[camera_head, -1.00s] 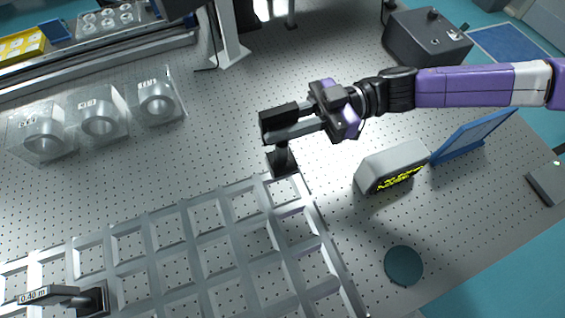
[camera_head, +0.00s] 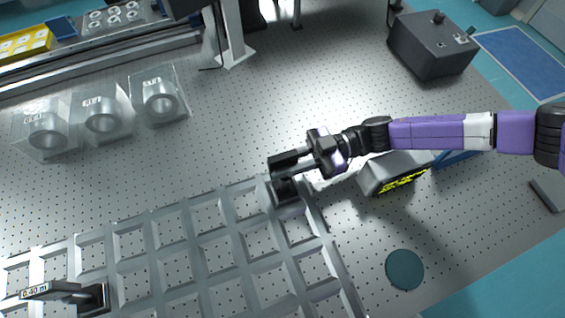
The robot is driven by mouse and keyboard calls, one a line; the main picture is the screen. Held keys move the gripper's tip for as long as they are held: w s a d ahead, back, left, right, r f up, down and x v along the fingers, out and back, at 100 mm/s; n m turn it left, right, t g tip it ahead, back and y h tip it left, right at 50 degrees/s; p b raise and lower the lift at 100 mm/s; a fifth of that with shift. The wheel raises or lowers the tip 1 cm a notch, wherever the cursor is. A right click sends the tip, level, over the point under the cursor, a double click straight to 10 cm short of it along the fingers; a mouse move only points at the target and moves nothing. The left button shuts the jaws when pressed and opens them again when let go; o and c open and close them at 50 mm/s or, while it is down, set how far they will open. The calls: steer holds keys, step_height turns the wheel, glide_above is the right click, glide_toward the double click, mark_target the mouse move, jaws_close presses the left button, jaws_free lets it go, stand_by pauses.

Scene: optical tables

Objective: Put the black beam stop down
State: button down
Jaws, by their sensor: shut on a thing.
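The black beam stop (camera_head: 287,190) is in my gripper (camera_head: 286,168). The jaws are shut on its upper part, and the fingers partly cover it. Its dark lower part shows below the fingers, at the upper right corner of the pale grid rack (camera_head: 326,241). I cannot tell whether its bottom touches the rack or the table. My purple arm reaches in from the right.
Several clear boxes with round parts (camera_head: 161,98) stand at the upper left. A grey device with yellow text (camera_head: 395,172) sits under my forearm. A dark round disc (camera_head: 404,269) lies right of the rack. A labelled holder (camera_head: 93,297) stands at lower left. The perforated table (camera_head: 240,125) is clear behind my gripper.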

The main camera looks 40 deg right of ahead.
steer(key=c, duration=1.3)
jaws_free()
steer(key=b+v, duration=0.2)
steer(key=v, duration=0.5)
steer(key=shift+d+r, duration=0.1)
steer(key=shift+d, duration=0.15)
